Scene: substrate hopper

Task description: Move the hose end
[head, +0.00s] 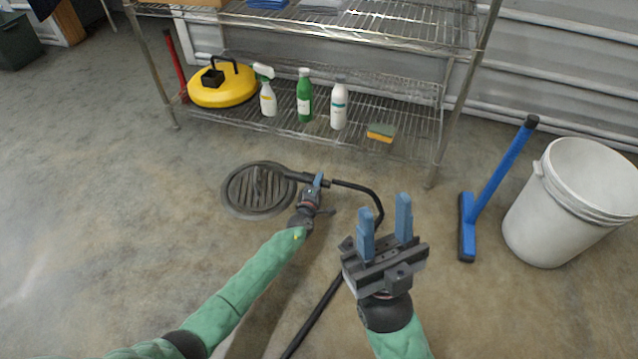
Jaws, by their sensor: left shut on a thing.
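The black hose (322,308) runs up from the bottom of the head view, bends near my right gripper and turns left. Its end (297,177) lies at the right rim of the round floor drain grate (257,191). My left gripper (318,181) is shut on the hose just behind that end. My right gripper (385,222) is open and empty, its two blue fingers pointing up, and it hides part of the hose. Whether the hose end touches the grate or hangs just above it, I cannot tell.
A wire shelf (290,140) behind the drain holds a yellow round machine (222,88), a spray bottle (267,98), a green bottle (304,97), a white bottle (339,106) and a sponge (381,132). A blue squeegee (500,170) and white bucket (560,215) stand right. The left floor is clear.

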